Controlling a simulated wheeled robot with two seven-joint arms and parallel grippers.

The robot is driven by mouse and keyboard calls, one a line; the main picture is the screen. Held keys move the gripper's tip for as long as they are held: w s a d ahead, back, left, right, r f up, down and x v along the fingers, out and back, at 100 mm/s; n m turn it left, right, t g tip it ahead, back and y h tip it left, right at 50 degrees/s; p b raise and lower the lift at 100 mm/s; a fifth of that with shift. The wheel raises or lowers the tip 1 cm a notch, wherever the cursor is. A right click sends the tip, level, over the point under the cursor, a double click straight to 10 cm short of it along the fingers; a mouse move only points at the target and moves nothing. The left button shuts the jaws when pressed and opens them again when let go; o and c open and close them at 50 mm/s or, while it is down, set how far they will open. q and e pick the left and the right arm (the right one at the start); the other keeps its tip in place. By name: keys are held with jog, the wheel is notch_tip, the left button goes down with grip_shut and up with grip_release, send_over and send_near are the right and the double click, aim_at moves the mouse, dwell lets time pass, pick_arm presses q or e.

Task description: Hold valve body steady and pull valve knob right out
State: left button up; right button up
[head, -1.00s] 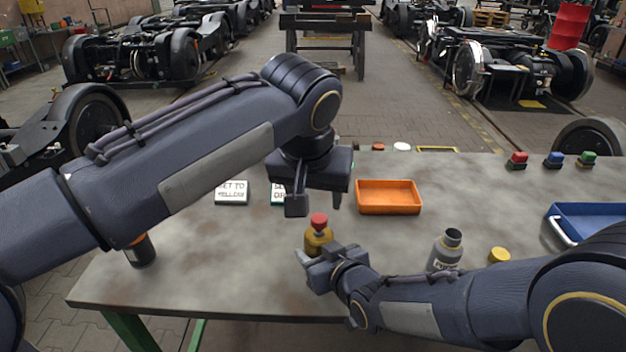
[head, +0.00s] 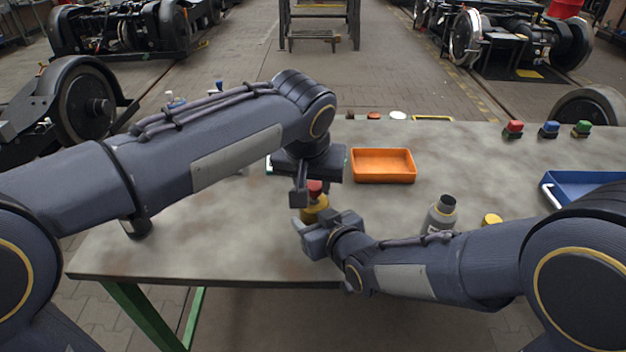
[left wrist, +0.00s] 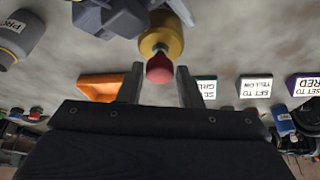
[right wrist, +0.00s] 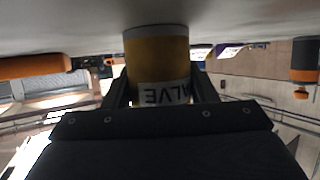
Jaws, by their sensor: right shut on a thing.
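The valve body (head: 314,213) is a yellow cylinder standing upright on the table, with a "VALVE" label in the right wrist view (right wrist: 160,62). Its red knob (head: 315,188) sits on top and shows in the left wrist view (left wrist: 159,69). My right gripper (head: 314,230) is shut on the valve body, one finger on each side. My left gripper (head: 313,196) points down over the knob. In the left wrist view its fingers stand open on either side of the knob, with a gap on both sides. The left arm partly covers the knob in the head view.
An orange tray (head: 383,180) lies behind and right of the valve. A grey bottle (head: 440,214) and a yellow cap (head: 492,219) stand right of it. Sign cards (left wrist: 256,87) lie nearby.

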pick_arm(q)
jog(key=c, duration=0.5)
